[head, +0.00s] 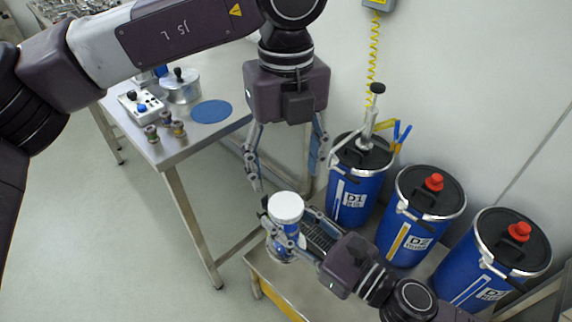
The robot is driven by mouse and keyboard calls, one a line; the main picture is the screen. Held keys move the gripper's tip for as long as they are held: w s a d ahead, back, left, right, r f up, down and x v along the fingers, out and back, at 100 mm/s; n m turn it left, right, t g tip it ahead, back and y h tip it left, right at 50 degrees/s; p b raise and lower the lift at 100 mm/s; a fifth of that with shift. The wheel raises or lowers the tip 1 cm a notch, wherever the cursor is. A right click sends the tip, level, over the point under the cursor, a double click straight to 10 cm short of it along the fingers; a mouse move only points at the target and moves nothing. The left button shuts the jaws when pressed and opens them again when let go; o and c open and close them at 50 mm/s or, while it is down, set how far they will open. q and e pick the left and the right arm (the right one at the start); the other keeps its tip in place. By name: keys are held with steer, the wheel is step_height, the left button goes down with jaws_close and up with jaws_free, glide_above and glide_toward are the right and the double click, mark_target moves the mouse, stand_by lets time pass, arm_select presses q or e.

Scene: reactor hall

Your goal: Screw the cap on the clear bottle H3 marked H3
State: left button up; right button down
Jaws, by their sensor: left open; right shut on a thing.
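A clear bottle (284,247) with blue on its side stands upright, low in the middle of the head view. A round white cap (286,206) sits on top of it; I cannot tell how tight it is. No H3 mark is readable. My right gripper (283,231) is shut on the bottle from the right, and its fingers hide part of it. My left gripper (285,181) is open and empty, pointing down above the cap, with its fingers spread and apart from the cap.
Several blue drums (414,222) with black lids stand along the wall at right, one with a hand pump (368,127). A low metal cart (272,286) lies below the bottle. A steel table (190,143) at left holds a pot (181,88) and a blue disc (211,111).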

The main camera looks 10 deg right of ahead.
mark_target(286, 204)
arm_select(q)
steer(key=shift+n, duration=0.3)
steer(key=shift+f, duration=4)
